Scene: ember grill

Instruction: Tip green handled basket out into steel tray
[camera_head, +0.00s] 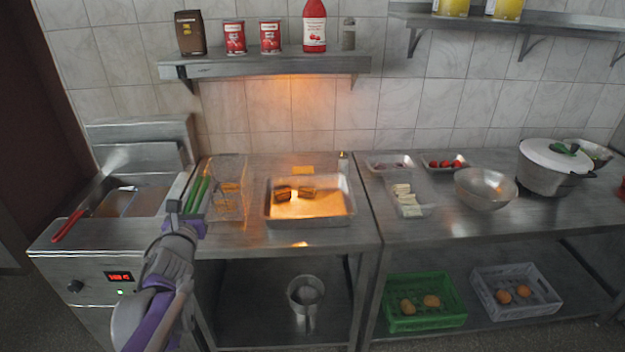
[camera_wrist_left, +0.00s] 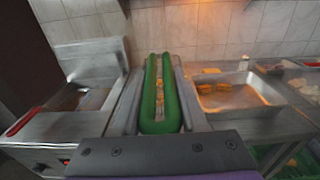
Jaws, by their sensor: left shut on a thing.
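My left gripper (camera_head: 190,216) is shut on the green handle (camera_head: 198,194) of the wire basket (camera_head: 229,192). The basket is just left of the steel tray (camera_head: 268,218), near the fryer's right edge. Golden pieces show through its mesh. The tray sits on the steel table and holds a few brown pieces (camera_head: 307,192). In the left wrist view the green handle (camera_wrist_left: 159,120) runs straight ahead, with golden pieces between its sides, and the tray (camera_wrist_left: 270,111) is to its right. I cannot tell whether the basket touches the table. My right gripper is not in view.
The fryer (camera_head: 75,262) stands left, with a red-handled basket (camera_head: 70,224) in it. A small bottle (camera_head: 343,163) stands behind the tray. A shelf (camera_head: 265,66) with bottles and cans hangs above. Right are food containers, a bowl (camera_head: 485,188) and a lidded pot (camera_head: 548,172).

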